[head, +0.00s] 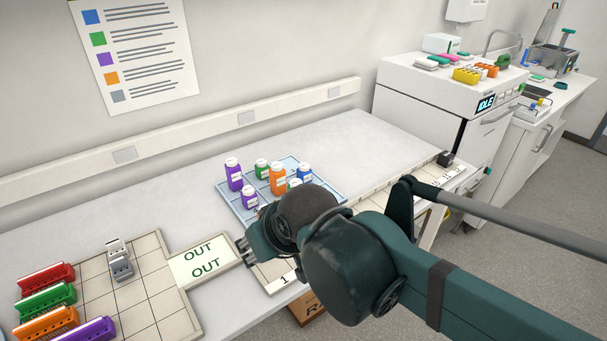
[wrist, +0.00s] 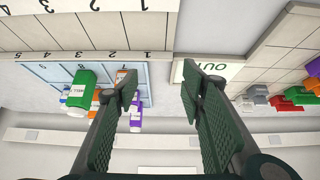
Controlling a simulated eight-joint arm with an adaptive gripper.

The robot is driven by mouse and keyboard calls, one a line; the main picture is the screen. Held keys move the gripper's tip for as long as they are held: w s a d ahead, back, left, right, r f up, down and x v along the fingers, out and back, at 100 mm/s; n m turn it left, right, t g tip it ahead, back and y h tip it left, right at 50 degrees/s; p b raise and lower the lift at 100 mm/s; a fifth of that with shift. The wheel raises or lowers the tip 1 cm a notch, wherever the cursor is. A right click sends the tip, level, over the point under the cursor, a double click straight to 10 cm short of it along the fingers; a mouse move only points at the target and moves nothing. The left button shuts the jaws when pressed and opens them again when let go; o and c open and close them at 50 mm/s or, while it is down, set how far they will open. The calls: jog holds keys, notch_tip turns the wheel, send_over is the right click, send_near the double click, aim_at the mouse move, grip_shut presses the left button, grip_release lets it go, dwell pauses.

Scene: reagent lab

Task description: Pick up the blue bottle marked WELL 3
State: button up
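A blue bottle (head: 305,172) with a white cap stands on the pale blue gridded tray (head: 226,190) in the head view, right of an orange bottle (head: 278,179). Its label is too small to read. In the wrist view only a bit of blue (wrist: 76,112) shows behind a green bottle (wrist: 83,90). My gripper (wrist: 161,90) is open, with nothing between its fingers. In the head view my gripper (head: 246,243) is near the OUT tile, in front of the tray, apart from the bottles. My arm hides the tray's front part.
Purple bottles (head: 233,174) and a green bottle (head: 262,168) share the tray. The OUT tile (head: 203,264) lies left of my gripper. A tiled area with coloured racks (head: 46,295) and a grey piece (head: 119,262) is further left. A numbered strip (head: 375,200) runs along the front edge.

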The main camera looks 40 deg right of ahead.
jog(key=shift+o, duration=0.5)
jog(key=w+d+r+m+g+h+p, duration=0.1)
jog(key=w+d+r+m+g+p, duration=0.1)
jog(key=w+d+r+m+p, duration=0.35)
jog(key=m+g+h+p, duration=0.3)
jog(key=m+g+p, duration=0.2)
jog(key=m+p, duration=1)
send_over(303, 166)
jog(key=a+p, duration=0.2)
jog(key=f+n, duration=0.1)
jog(key=f, duration=0.1)
jog(key=f+n, duration=0.1)
jog(key=f, duration=0.1)
jog(key=shift+a, duration=0.2)
